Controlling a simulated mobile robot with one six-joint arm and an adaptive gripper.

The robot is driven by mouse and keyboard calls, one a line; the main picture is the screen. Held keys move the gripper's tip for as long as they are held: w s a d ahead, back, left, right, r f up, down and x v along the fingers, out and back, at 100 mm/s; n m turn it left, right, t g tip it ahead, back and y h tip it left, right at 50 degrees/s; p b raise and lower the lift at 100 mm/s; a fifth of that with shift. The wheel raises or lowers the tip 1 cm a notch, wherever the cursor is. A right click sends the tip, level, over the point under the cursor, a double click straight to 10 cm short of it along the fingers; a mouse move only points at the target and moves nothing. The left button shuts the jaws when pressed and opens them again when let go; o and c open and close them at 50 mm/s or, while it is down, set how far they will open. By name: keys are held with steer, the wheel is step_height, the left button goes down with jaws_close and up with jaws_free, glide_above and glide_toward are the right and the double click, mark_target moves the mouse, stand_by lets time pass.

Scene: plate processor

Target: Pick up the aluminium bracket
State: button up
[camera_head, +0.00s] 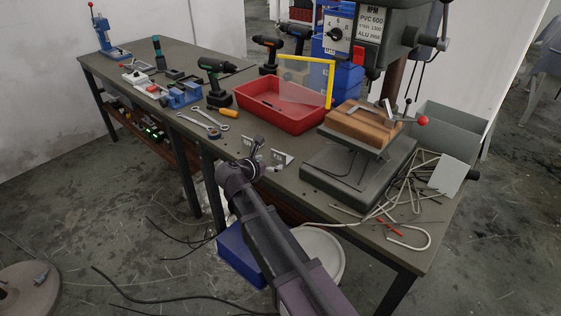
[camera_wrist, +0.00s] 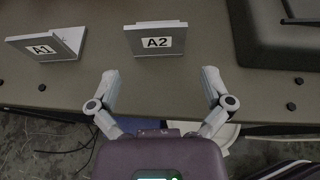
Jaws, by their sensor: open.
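Two grey metal brackets stand on the workbench. The one labelled A1 (camera_wrist: 72,40) is at the left in the wrist view and shows an angled L shape. The one labelled A2 (camera_wrist: 137,45) is near the top centre, with its label facing my gripper. In the head view a bracket (camera_head: 284,161) shows just right of my gripper (camera_head: 264,156); another is largely hidden by the gripper. In the wrist view my gripper (camera_wrist: 160,78) is open and empty. Its fingers are spread over the bench's front edge, short of A2, and nothing is between them.
The workbench (camera_head: 318,206) has a drill press base (camera_head: 340,180) close to the right of the brackets. A red tray (camera_head: 262,113) lies behind them, and wrenches (camera_head: 205,122) lie to the left. Loose cables (camera_head: 400,200) cover the right end.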

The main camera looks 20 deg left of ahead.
mark_target(278, 158)
steer(key=shift+w, duration=0.15)
steer(key=shift+b+x, duration=0.9)
steer(key=shift+x, duration=1.6)
steer(key=shift+a, duration=0.1)
steer(key=shift+r, duration=0.1)
steer(key=c, duration=0.9)
